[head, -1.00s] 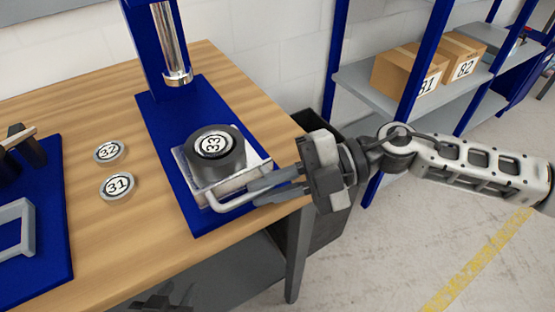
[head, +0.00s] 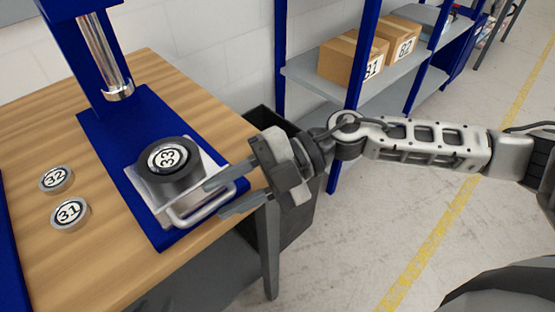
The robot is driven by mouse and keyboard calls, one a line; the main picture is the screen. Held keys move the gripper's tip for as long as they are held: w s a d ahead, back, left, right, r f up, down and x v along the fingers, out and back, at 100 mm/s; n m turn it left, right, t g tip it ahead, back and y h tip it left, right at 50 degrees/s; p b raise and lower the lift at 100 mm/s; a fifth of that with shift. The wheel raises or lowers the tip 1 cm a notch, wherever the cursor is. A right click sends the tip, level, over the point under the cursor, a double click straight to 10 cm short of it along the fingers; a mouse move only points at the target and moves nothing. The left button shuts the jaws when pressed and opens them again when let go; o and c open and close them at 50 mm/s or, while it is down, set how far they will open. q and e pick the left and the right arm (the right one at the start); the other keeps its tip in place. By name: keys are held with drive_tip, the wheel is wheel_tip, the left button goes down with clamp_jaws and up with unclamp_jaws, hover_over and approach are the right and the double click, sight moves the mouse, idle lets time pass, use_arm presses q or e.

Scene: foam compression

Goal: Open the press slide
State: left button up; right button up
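The press has a blue base (head: 113,127) with a shiny metal ram (head: 107,62) over its back part. The pale slide plate (head: 210,165) sits at the front end of the base, out from under the ram. A dark round block marked 33 (head: 167,161) rests on the plate. The slide's grey bar handle (head: 190,219) faces the base's front edge. My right gripper (head: 213,200) is at the right end of the handle, its two fingers spread apart. The handle end shows between or beside the fingers; I cannot tell if they touch. My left gripper is not in view.
Two small discs, marked 32 (head: 56,179) and 31 (head: 70,214), lie on the wooden table (head: 100,255) left of the press. A dark bin (head: 300,215) stands on the floor beyond the table's right edge. A shelf (head: 330,95) holds cardboard boxes behind.

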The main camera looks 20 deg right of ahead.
use_arm(q)
drive_tip(key=b, duration=0.3)
drive_tip(key=shift+w+d+f, duration=0.2)
drive_tip(key=shift+d+f, duration=0.1)
drive_tip(key=shift+f, duration=0.05)
use_arm(e)
drive_tip(key=v, duration=1.6)
use_arm(q)
drive_tip(key=shift+s+f, duration=0.1)
drive_tip(key=shift+f, duration=0.05)
